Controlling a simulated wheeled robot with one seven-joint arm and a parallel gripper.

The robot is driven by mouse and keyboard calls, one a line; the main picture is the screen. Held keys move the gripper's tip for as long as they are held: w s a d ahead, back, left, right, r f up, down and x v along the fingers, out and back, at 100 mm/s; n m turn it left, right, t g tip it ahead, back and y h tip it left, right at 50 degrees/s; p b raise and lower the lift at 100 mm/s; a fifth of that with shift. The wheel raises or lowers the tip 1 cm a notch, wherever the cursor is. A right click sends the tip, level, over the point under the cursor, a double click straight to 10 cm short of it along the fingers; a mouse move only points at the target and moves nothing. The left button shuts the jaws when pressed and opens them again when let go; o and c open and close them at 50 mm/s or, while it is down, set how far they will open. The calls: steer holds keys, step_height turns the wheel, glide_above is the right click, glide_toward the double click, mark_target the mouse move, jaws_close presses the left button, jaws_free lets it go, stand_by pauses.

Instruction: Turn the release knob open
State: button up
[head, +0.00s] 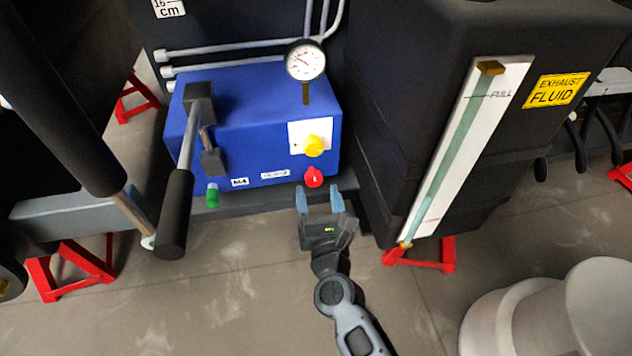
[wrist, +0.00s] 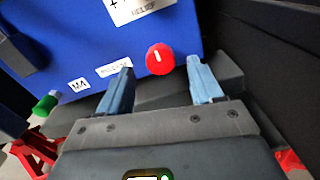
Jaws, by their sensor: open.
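A red round knob (head: 313,177) with a white pointer line sits low on the front of the blue box (head: 255,115). In the wrist view the red knob (wrist: 159,59) lies between and beyond my two blue fingertips, its line close to upright. A small white label is left of it, its text too small to read surely. My gripper (head: 319,190) is open and empty, just in front of and below the red knob, apparently not touching it. A yellow knob (head: 314,146) on a white plate sits above the red one.
A black-handled lever (head: 175,215) and a green cap (head: 212,195) are at the box's left. A pressure gauge (head: 305,60) stands on top. A large black tank (head: 400,120) with a sight tube rises close on the right. A grey rail (head: 245,207) runs below the box.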

mark_target(315, 181)
steer(key=shift+b+x, duration=0.45)
steer(key=shift+x, duration=1.7)
steer(key=c, duration=1.1)
